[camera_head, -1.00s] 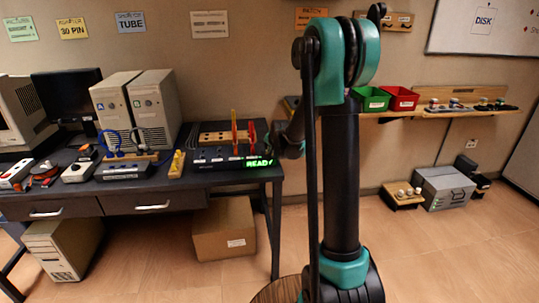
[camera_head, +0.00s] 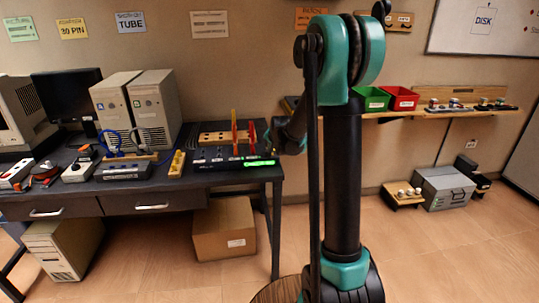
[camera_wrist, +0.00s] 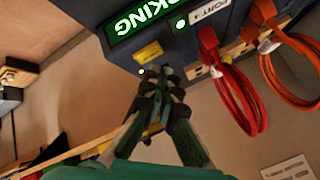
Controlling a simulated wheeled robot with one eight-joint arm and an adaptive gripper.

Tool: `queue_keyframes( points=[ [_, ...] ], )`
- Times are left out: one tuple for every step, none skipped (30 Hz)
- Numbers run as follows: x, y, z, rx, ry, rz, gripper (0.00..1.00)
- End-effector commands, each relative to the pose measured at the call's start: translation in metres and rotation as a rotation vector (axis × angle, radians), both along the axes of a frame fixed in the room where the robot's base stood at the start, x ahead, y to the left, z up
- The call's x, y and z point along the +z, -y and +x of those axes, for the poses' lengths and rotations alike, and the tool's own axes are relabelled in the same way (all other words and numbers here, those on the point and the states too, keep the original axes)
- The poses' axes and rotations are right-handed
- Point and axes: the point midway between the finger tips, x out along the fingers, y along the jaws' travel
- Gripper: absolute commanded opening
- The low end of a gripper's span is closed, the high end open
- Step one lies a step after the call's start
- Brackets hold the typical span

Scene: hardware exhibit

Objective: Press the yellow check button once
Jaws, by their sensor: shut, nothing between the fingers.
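The yellow check button (camera_wrist: 148,52) shows in the wrist view as a small yellow patch on the dark face of the test panel (camera_wrist: 205,18), below a lit green display (camera_wrist: 143,22) whose visible letters read "RKING". My gripper (camera_wrist: 155,73) is shut and empty. Its fingertips are at the panel's edge, just below the yellow patch in the picture; I cannot tell whether they touch it. In the head view my gripper (camera_head: 271,143) is small and dark at the right end of the panel, and the button cannot be made out there.
Red cables (camera_wrist: 240,100) and orange cables (camera_wrist: 285,65) hang from ports right of my gripper in the wrist view. A yellow block (camera_head: 177,163) and two beige computers (camera_head: 153,105) stand on the dark desk (camera_head: 185,201). Green and red bins (camera_head: 402,98) sit on the shelf at right.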

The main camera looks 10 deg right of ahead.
Motion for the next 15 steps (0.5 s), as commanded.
queue_keyframes(
  points=[
    [0.000,0.000,0.000,0.000,0.000,0.000,0.00],
    [0.000,0.000,0.000,0.000,0.000,0.000,0.00],
    [0.000,0.000,0.000,0.000,0.000,0.000,0.00],
    [0.000,0.000,0.000,0.000,0.000,0.000,0.00],
    [0.000,0.000,0.000,0.000,0.000,0.000,0.00],
    [0.000,0.000,0.000,0.000,0.000,0.000,0.00],
    [0.000,0.000,0.000,0.000,0.000,0.000,0.00],
    [0.001,0.000,0.000,0.000,0.000,0.000,0.00],
    [0.002,0.000,0.000,0.000,0.000,0.000,0.00],
    [0.004,0.000,0.000,0.000,0.000,0.000,0.00],
    [0.006,0.000,0.000,0.000,0.000,0.000,0.00],
    [0.009,0.000,0.000,0.000,0.000,0.000,0.00],
    [0.012,0.000,0.000,0.000,0.000,0.000,0.00],
    [0.015,0.000,0.000,0.000,0.000,0.000,0.00],
    [0.018,0.000,0.000,0.000,0.000,0.000,0.00]
  ],
)
